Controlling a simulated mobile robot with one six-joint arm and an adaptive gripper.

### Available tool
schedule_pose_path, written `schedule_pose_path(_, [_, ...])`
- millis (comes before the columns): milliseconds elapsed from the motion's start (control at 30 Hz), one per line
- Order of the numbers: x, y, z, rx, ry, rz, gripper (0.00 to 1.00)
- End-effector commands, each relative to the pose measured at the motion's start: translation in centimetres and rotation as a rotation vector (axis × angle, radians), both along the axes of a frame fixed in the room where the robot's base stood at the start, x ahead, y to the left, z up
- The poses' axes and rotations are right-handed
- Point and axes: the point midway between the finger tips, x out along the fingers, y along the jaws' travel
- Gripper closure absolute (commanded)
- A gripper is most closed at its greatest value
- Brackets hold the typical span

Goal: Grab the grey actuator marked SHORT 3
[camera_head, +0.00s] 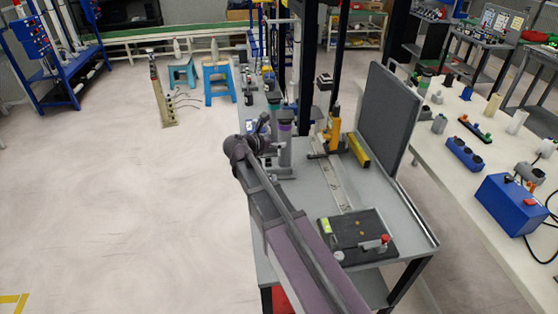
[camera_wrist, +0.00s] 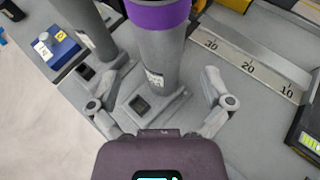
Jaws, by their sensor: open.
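A grey cylindrical actuator with a purple band (camera_wrist: 160,50) stands upright on a flat grey foot in the wrist view. Its small white label is too blurred to read, so I cannot tell whether it is marked SHORT 3. It also shows in the head view (camera_head: 285,138), partly hidden by my arm. My gripper (camera_wrist: 168,70) is open, with one finger to the left and one to the right of this actuator; I see no clear contact. In the head view my gripper (camera_head: 268,147) is at the bench's left edge. Another grey cylinder (camera_wrist: 88,30) stands to the left.
A blue box (camera_wrist: 55,46) lies beyond the left cylinder. A numbered scale strip (camera_wrist: 245,65) runs along the right. In the head view a yellow fixture (camera_head: 334,134), an upright grey panel (camera_head: 390,115) and a black box with a red knob (camera_head: 350,232) stand on the bench.

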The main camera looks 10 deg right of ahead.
Motion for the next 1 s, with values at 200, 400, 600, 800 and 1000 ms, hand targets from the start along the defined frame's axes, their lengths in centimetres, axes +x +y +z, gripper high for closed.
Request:
schedule_pose_path(200, [0.1, -0.1, 0.0, 0.0, 0.0, -0.001, 0.0])
schedule_pose_path(400, [0.9, -1.3, -0.4, 0.0, 0.0, -0.004, 0.0])
schedule_pose_path(600, [2.4, -3.0, -1.2, 0.0, 0.0, -0.003, 0.0])
schedule_pose_path(800, [3.1, -3.9, -1.6, 0.0, 0.0, -0.001, 0.0])
schedule_pose_path(1000, [3.1, -4.0, -1.5, 0.0, 0.0, -0.001, 0.0])
